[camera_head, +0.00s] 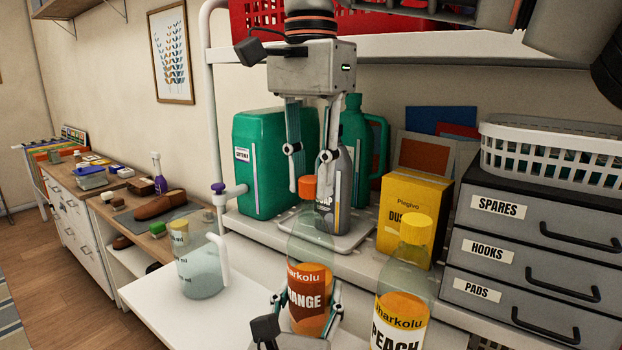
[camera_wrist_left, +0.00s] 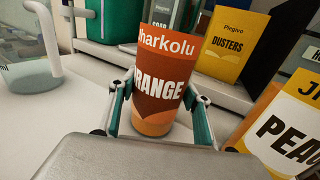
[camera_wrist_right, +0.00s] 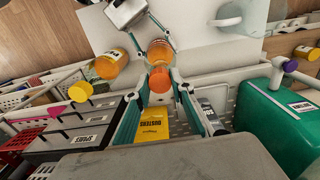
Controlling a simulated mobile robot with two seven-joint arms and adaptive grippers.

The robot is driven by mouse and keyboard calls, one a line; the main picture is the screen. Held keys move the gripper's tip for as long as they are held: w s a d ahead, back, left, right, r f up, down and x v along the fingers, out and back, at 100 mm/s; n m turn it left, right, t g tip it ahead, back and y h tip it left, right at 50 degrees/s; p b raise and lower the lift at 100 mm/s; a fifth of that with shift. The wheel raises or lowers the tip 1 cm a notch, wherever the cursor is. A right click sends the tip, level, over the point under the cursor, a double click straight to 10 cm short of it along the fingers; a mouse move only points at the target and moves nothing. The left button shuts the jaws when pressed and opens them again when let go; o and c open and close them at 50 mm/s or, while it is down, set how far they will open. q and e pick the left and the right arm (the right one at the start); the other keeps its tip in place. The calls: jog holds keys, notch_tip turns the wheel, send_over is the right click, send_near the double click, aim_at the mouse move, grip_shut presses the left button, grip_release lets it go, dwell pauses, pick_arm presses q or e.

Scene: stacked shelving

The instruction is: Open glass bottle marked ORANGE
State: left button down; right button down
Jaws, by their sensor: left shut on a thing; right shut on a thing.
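The glass bottle marked ORANGE (camera_head: 310,293) is upright, with a clear upper part and an orange-brown label; the label also fills the middle of the left wrist view (camera_wrist_left: 160,72). My left gripper (camera_head: 308,300) is shut around the bottle's lower body, one finger on each side. The orange cap (camera_head: 308,187) is at the bottle's neck; it also shows in the right wrist view (camera_wrist_right: 159,81). My right gripper (camera_head: 309,188) comes from above, its fingers shut on the cap. I cannot tell whether the cap is loose on the neck.
A bottle marked PEACH (camera_head: 400,312) with a yellow cap stands close to the right. A clear jug (camera_head: 199,268) stands to the left. Behind are a yellow DUSTERS box (camera_head: 412,212), green canisters (camera_head: 262,170) and a grey SOAP bottle (camera_head: 341,190). Grey drawers (camera_head: 530,245) stand at right.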

aim_at(311, 179)
jog(key=shift+r, duration=0.45)
jog(key=shift+r, duration=2)
pick_arm(q)
jog(key=c, duration=0.9)
grip_release()
jog(key=shift+v, duration=3.75)
